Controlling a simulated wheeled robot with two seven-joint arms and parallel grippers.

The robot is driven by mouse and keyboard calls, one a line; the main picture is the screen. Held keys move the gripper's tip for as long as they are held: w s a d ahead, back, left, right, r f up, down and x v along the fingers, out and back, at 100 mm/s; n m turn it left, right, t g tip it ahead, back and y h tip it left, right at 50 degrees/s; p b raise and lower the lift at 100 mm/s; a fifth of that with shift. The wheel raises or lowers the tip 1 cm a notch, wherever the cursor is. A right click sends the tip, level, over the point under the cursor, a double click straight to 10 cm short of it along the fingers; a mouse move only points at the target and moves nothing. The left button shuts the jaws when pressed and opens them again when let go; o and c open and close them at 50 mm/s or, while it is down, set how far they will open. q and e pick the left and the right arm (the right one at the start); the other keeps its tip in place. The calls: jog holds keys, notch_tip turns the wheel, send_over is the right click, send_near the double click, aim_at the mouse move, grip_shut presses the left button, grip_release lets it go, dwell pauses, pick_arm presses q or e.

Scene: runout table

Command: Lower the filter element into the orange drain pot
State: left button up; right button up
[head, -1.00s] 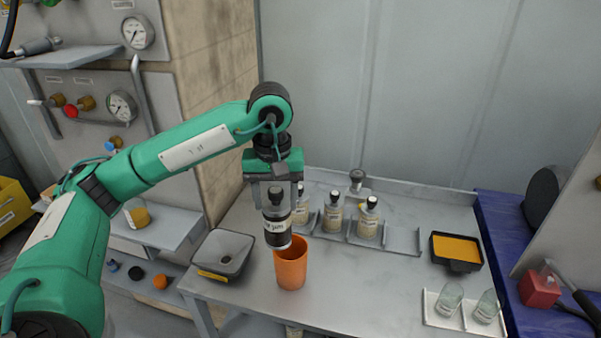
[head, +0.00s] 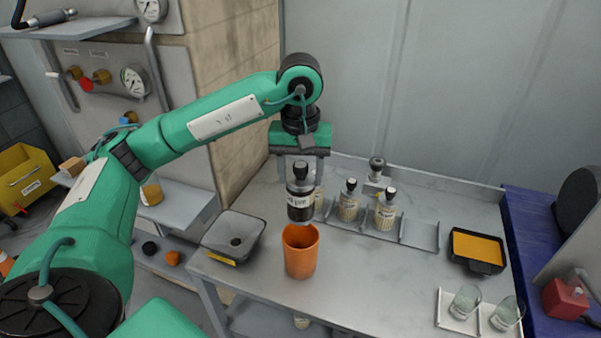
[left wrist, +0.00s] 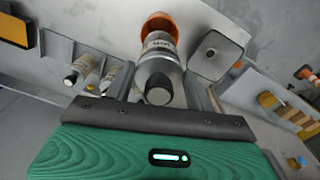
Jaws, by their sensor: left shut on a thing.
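My right gripper is not in view.
Several labelled bottles stand in a grey rack (head: 420,235) behind the pot. A grey basin (head: 234,238) sits left of the pot. A black tray with orange content (head: 478,248) and a white tray with glasses (head: 453,321) are at the right. The table front is clear.

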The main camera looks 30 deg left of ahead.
aim_at(300, 192)
pick_arm(q)
jog(key=shift+f+b, duration=0.3)
jog(key=shift+f, duration=0.25)
jog(key=shift+f+b, duration=0.65)
jog(key=shift+f, duration=0.05)
notch_tip(300, 192, down, 2)
jog(key=shift+f+b, duration=0.25)
jog(key=shift+b, duration=0.95)
jog(key=shift+f, duration=0.25)
jog(key=shift+b, duration=0.55)
